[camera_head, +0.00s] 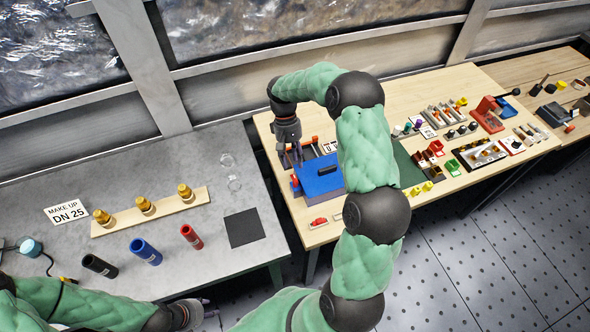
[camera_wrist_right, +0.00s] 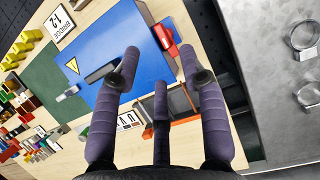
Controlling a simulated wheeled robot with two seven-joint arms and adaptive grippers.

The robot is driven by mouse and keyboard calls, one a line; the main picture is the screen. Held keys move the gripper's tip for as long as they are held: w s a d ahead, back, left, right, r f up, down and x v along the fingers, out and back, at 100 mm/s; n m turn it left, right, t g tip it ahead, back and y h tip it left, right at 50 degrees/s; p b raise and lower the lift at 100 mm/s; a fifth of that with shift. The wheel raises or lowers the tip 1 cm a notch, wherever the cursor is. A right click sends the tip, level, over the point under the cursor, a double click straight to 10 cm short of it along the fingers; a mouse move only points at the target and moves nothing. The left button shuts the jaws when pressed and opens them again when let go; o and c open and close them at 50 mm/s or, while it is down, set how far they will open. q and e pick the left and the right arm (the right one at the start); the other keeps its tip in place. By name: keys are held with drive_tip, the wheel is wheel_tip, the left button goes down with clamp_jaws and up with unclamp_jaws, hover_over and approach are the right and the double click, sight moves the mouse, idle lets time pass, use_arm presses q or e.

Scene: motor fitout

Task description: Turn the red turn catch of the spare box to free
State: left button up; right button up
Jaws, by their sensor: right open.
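The spare box with its blue lid (camera_head: 321,172) sits on the wooden table, partly hidden by my right arm. The lid (camera_wrist_right: 125,60) bears a black handle (camera_wrist_right: 103,72) and a yellow warning triangle. The red turn catch (camera_head: 295,182) is at the box's left side; in the right wrist view (camera_wrist_right: 165,38) it is at the lid's edge. My right gripper (camera_head: 291,160) is above that side of the box, with its fingers (camera_wrist_right: 160,80) spread and empty, apart from the catch as far as I can tell. My left gripper (camera_head: 201,308) is low at the bottom edge, its fingers unclear.
A dark tray with orange edges (camera_wrist_right: 172,104) lies beside the box. A grey bench (camera_head: 150,250) on the left holds brass fittings and black, blue and red cylinders. Many small parts and holders crowd the wooden table to the right of my right arm.

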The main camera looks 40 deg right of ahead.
drive_tip(key=shift+v, duration=2.7)
